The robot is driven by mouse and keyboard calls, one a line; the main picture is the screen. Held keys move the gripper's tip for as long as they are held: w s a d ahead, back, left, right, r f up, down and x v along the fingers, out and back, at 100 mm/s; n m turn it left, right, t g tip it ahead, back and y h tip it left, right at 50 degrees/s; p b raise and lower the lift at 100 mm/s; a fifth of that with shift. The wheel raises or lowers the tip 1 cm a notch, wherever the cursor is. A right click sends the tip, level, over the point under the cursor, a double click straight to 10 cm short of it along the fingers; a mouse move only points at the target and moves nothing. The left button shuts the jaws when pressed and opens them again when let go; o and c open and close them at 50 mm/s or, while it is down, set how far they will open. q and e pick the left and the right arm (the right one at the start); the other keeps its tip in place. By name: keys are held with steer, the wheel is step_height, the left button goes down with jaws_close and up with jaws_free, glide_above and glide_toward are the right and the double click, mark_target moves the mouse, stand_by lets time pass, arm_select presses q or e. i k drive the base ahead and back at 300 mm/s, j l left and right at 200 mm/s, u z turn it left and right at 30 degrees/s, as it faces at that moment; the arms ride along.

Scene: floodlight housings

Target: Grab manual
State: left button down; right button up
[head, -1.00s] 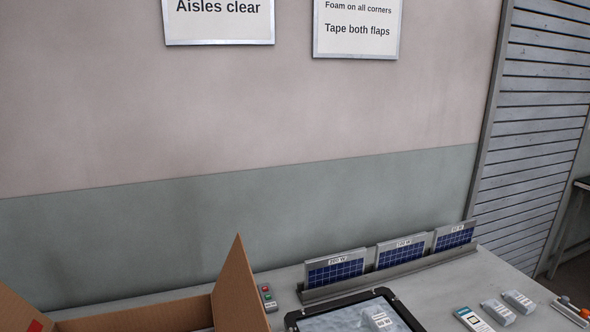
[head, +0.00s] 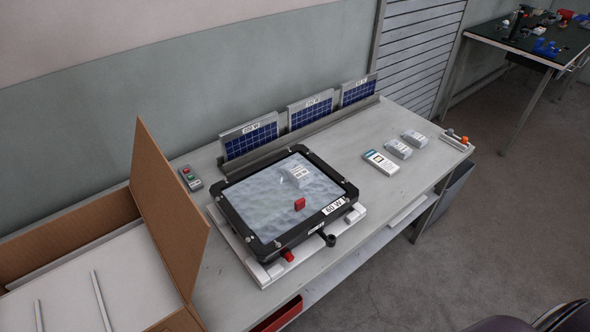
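A flat white and blue booklet (head: 381,162), probably the manual, lies on the grey table right of the floodlight. Its print is too small to read. Neither of my grippers is in view.
An open cardboard box (head: 172,215) stands at the left. Solar panels (head: 250,138) stand in a rack along the back. Two wrapped packets (head: 398,149) lie right of the booklet. A small tool tray (head: 457,140) sits at the right edge. The table's front right is clear.

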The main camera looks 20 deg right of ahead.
mark_target(388, 167)
steer(key=z, duration=1.25)
steer(key=i+l+z, duration=0.35)
steer(key=i+l, duration=0.7)
